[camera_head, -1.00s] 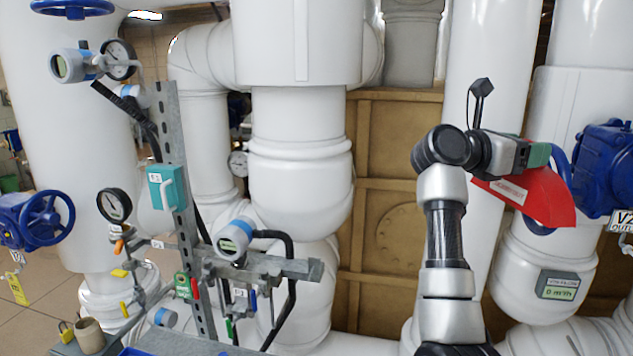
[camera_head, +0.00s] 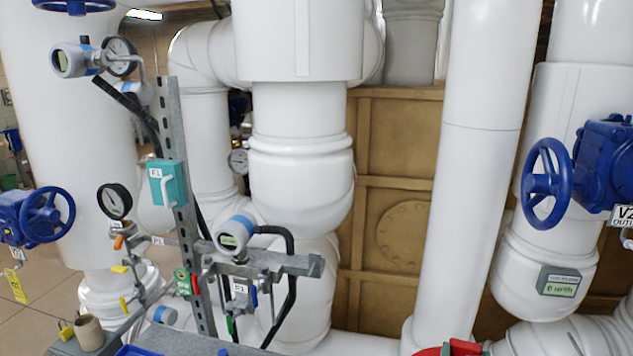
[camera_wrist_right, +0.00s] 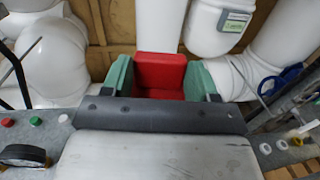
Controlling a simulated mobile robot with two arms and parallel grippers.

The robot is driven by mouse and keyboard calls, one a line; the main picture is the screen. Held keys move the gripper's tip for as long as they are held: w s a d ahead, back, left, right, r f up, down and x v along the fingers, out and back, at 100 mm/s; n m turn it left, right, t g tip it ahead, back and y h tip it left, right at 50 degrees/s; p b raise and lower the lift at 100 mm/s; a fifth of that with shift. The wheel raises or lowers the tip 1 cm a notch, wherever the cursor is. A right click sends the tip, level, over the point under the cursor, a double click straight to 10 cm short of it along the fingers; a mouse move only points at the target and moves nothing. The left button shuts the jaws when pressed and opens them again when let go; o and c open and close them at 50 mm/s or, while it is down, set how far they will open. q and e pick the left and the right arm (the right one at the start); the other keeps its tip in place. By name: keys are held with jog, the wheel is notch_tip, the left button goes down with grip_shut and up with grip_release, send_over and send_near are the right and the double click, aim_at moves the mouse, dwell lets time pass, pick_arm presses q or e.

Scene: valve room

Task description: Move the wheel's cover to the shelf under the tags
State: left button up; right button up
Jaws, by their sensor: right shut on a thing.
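The red cover (camera_head: 432,351) shows only as a sliver at the bottom edge of the head view. In the right wrist view the red cover (camera_wrist_right: 160,75) sits between the two green fingers of my right gripper (camera_wrist_right: 160,84), which is shut on it. The blue wheel (camera_head: 546,184) on the right valve is bare. A grey shelf (camera_head: 185,341) shows at the bottom left, below the rack with its small labels; I cannot tell whether it is the one meant. My left gripper is out of view.
A rack post (camera_head: 177,200) with gauges, handles and cables stands left of centre. A beige cup (camera_head: 90,334) and a padlock stand at the lower left. Another blue handwheel (camera_head: 47,218) with a yellow tag (camera_head: 17,287) is at far left. Large white pipes fill the back.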

jog(key=s+a+f+n+y, duration=0.2)
jog(key=s+a+y, duration=0.1)
jog(key=s, duration=0.3)
jog(key=s+a+f+n+t+y, duration=0.1)
jog(key=s+a+f+n+y, duration=0.1)
jog(key=s, duration=0.4)
jog(key=shift+s+a+y, duration=0.2)
jog(key=shift+a+y, duration=0.5)
jog(key=shift+y, duration=0.2)
jog(key=shift+f, duration=0.1)
